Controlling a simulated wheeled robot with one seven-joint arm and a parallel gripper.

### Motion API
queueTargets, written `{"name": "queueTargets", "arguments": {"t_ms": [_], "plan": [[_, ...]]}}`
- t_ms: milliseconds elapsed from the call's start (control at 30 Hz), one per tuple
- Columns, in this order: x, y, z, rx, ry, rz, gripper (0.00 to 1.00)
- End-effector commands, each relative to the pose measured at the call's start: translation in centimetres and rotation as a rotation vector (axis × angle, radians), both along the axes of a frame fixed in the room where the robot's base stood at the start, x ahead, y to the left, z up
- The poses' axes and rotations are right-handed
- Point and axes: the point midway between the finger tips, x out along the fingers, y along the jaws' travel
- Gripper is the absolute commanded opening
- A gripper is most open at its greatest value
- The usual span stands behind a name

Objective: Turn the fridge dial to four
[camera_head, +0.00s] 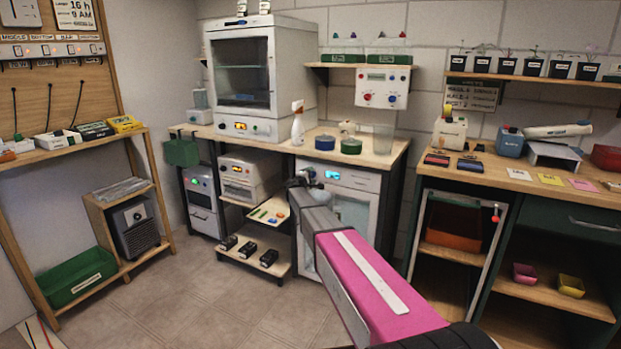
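A white under-bench appliance with a glass door, which looks like the fridge (373,187), stands under the middle bench. Its top panel carries a small blue lit display (332,175). A dial and its numbers are too small to make out. My pink arm reaches in from the lower right and hides the lower left of the fridge. My gripper (303,181) is dark and small at the arm's far end, in front of the panel's left end in the picture. I cannot tell whether it touches the panel or whether its fingers are open.
A white glass-fronted cabinet (243,70) stands on the middle bench (389,158). A control box (383,87) with red and blue knobs hangs on the wall. A low shelf (250,262) with black boxes stands left of the fridge. The tiled floor (200,300) is clear at lower left.

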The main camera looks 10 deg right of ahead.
Motion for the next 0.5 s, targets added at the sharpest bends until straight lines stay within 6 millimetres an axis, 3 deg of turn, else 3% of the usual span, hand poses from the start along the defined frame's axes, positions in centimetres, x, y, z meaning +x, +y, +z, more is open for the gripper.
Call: {"name": "queueTargets", "arguments": {"t_ms": [267,500], "plan": [[-0.5,0.3,0.0,-0.001,0.0,0.0,0.64],[-3.1,2.1,0.1,-0.001,0.001,0.002,0.64]]}}
